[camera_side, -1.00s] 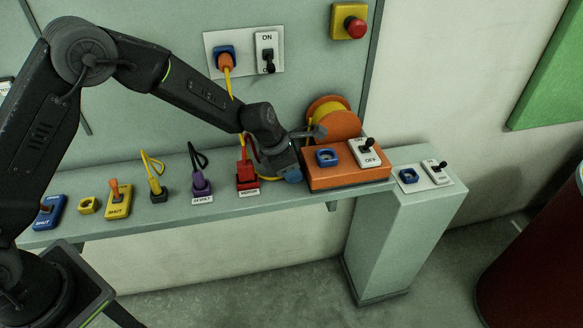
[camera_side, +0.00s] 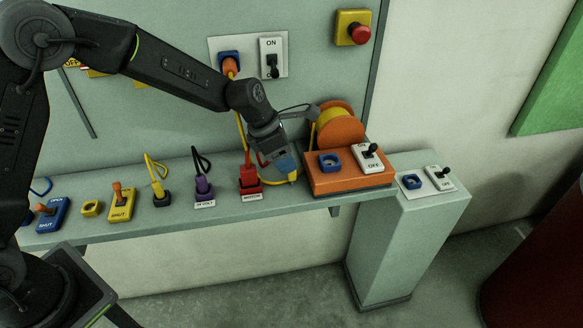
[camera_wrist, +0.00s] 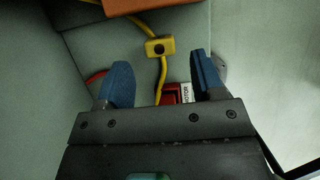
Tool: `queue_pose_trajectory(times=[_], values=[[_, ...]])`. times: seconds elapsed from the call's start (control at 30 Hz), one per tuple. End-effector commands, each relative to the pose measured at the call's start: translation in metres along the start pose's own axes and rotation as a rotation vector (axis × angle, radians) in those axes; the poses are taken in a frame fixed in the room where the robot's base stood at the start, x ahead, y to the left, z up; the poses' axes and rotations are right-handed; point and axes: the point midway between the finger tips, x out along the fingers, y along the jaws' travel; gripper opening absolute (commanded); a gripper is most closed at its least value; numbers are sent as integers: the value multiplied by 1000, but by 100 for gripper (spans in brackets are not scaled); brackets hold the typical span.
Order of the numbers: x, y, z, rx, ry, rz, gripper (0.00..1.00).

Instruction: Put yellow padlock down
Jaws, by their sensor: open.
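My gripper (camera_side: 286,166) is at the left of the orange box, above the shelf, with blue fingers. In the wrist view my gripper (camera_wrist: 160,62) has its fingers wide apart. A yellow block with a dark spot (camera_wrist: 160,47) is just beyond the fingertips, near the middle of the gap. A yellow cord runs from it both ways, one end passing between the fingers. In the side view a bit of yellow (camera_side: 293,178) shows beside the fingertips. I see no clear shackle, so I cannot tell whether this block is the padlock.
The orange box (camera_side: 320,184) with a cable reel (camera_side: 341,130) stands right of my gripper. A red plug (camera_side: 250,182) is close on its left, labelled MOTOR (camera_wrist: 186,93). The shelf (camera_side: 225,210) has a narrow front edge.

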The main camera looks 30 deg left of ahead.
Motion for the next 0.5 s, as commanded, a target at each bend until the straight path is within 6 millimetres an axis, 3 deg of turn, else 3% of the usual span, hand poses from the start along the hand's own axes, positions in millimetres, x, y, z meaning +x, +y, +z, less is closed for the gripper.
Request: queue_pose_trajectory(times=[0.2, 0.5], values=[[-38, 0, 0, 0, -1, 2, 61], [-51, 0, 0, 0, 1, -1, 61]])
